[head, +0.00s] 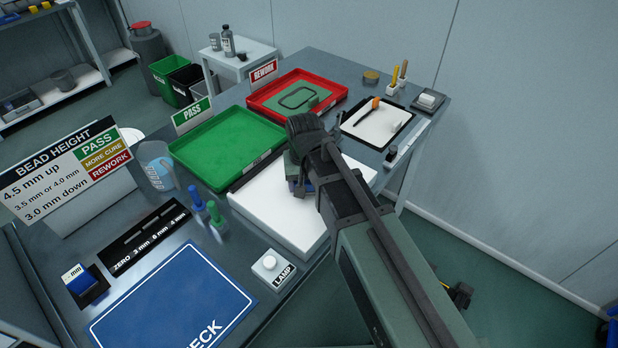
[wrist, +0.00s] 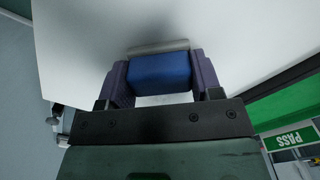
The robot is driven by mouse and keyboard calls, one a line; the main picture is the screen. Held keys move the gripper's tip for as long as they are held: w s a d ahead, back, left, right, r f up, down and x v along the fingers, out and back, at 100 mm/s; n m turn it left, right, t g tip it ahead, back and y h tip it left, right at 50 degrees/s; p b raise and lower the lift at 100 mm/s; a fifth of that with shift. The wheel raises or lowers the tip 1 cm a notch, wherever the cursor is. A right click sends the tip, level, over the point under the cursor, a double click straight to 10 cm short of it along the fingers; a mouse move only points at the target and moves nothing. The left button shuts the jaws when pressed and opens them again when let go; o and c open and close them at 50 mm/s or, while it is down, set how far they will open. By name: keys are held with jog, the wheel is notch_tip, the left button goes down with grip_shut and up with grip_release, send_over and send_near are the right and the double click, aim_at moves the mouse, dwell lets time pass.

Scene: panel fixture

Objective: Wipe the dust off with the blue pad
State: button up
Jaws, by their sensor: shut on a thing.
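In the wrist view my gripper (wrist: 160,78) is shut on the blue pad (wrist: 160,72), one finger on each side of it. A grey strip shows along the pad's far edge. The pad is over the white panel (wrist: 235,40); I cannot tell whether it touches. A soft grey shade lies on the panel beyond the pad; I cannot tell whether it is dust or shadow. In the head view my gripper (head: 300,186) is low over the white panel (head: 265,205), and my arm hides the panel's right part and most of the pad.
A green PASS tray (head: 215,145) lies behind the panel, and a red REWORK tray (head: 262,103) behind that. A white tool tray (head: 375,122) is at the right. The lamp button (head: 270,263), blue CHECK mat (head: 165,300) and blue and green markers (head: 213,212) are in front and left.

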jog(key=shift+w+a+f, duration=0.1)
jog(key=shift+w+a, duration=0.5)
jog(key=shift+w+d, duration=0.15)
jog(key=shift+w, duration=0.05)
jog(key=shift+w+d, duration=1.05)
jog(key=shift+w, duration=0.2)
jog(key=shift+w+d, duration=1.05)
jog(key=shift+w, duration=0.2)
jog(key=shift+w+d, duration=1.1)
jog(key=shift+w, duration=0.2)
jog(key=shift+w+a, duration=0.6)
jog(key=shift+a, duration=0.05)
jog(key=shift+s+a, duration=0.5)
jog(key=shift+s, duration=0.2)
jog(key=shift+s+a, duration=0.5)
jog(key=shift+s, duration=0.15)
jog(key=shift+s+a+r, duration=0.2)
jog(key=shift+s+a, duration=2.2)
jog(key=shift+s, duration=0.3)
jog(key=shift+r, duration=0.1)
